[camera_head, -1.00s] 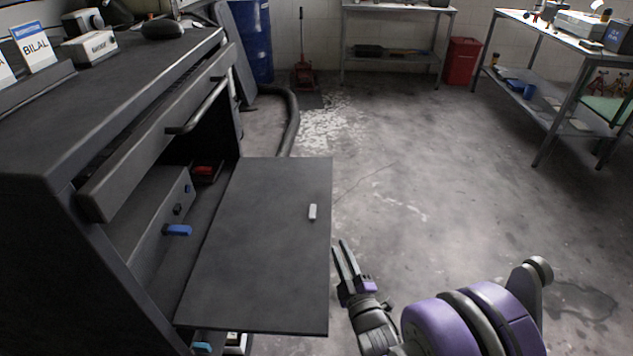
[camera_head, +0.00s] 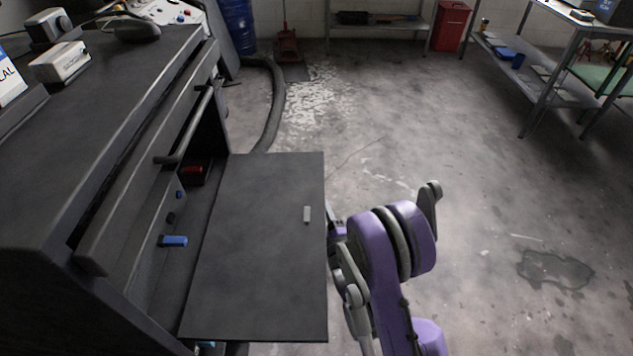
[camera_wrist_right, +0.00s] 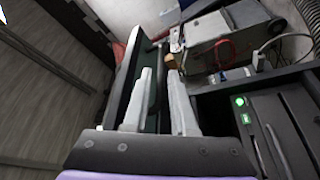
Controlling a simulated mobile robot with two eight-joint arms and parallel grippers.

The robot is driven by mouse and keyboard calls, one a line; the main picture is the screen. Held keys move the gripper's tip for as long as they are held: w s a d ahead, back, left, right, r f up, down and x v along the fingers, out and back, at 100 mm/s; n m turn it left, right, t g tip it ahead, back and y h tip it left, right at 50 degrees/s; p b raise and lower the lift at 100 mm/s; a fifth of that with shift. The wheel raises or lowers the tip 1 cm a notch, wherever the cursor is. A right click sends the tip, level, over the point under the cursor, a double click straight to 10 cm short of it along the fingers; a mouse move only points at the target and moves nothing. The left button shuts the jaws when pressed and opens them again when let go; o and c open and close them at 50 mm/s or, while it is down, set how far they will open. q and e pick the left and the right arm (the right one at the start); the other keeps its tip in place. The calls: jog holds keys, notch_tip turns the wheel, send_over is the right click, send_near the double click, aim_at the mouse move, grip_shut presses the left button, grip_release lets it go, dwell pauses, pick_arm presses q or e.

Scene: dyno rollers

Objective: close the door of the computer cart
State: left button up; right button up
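The computer cart (camera_head: 110,130) is the dark grey cabinet on the left in the head view. Its door (camera_head: 260,270) is a flat dark panel standing open, out from the cart's front. My left gripper is not in view.
A bar handle (camera_head: 185,130) sits above the cart's opening. A blue-handled item (camera_head: 173,241) is inside. A black hose (camera_head: 272,105) lies on the floor beyond. A computer with a green light (camera_wrist_right: 240,102) shows in the wrist view.

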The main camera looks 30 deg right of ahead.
jog(key=shift+x, duration=2)
grip_shut()
jog(key=shift+f, duration=0.1)
